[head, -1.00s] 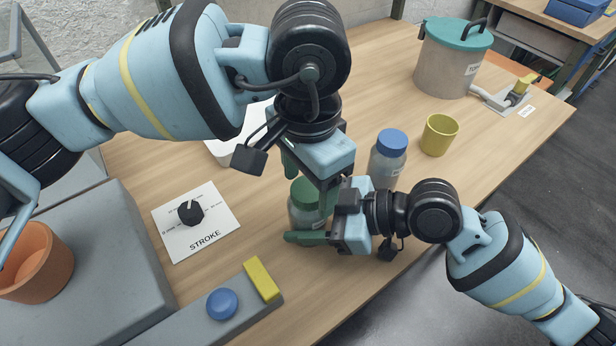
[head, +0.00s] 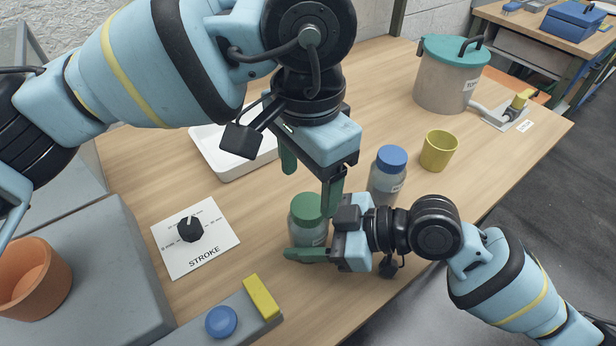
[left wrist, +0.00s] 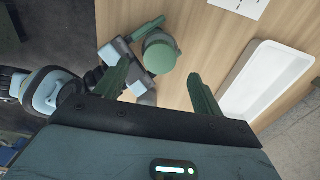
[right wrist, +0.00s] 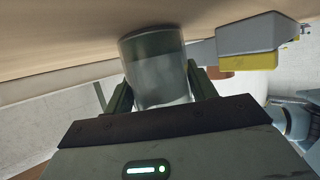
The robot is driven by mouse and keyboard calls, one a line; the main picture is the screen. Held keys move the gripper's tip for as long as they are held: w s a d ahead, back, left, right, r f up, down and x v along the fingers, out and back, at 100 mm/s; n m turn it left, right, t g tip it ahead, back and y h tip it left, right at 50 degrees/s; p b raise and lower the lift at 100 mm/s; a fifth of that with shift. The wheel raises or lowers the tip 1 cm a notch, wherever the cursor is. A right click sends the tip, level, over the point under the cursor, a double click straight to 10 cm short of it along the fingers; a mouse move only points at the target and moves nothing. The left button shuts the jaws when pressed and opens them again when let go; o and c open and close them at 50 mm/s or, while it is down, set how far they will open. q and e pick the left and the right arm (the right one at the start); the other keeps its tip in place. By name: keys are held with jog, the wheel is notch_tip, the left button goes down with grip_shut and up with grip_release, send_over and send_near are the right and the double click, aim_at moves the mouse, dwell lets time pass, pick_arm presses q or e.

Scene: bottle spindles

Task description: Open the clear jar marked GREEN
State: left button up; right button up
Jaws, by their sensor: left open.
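The clear jar (head: 309,236) with the green lid (head: 306,206) stands upright on the table; its label is too small to read. The lid sits on top of it. My right gripper (right wrist: 157,80) is shut on the jar's body, with a finger on each side in the right wrist view. One of its fingers also shows in front of the jar in the head view. My left gripper (head: 310,182) is open and empty, pointing down above the lid and apart from it. In the left wrist view the lid (left wrist: 160,53) lies beyond the open fingers.
A blue-lidded jar (head: 388,176) stands close behind my right gripper, with a yellow cup (head: 438,150) past it. A white tray (head: 225,170) lies behind my left gripper. A STROKE dial plate (head: 195,240) and a blue button (head: 221,322) are at left.

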jog(key=o, duration=0.5)
jog(key=shift+d, duration=0.1)
pick_arm(q)
jog(key=shift+f+b, duration=0.45)
jog(key=shift+f, duration=0.35)
pick_arm(e)
jog(key=v, duration=0.6)
jog(key=shift+d, duration=0.35)
pick_arm(q)
jog(key=shift+f, duration=0.1)
pick_arm(e)
jog(key=shift+s+d+r, duration=0.15)
jog(key=shift+d+r, duration=0.2)
jog(key=shift+d, duration=0.05)
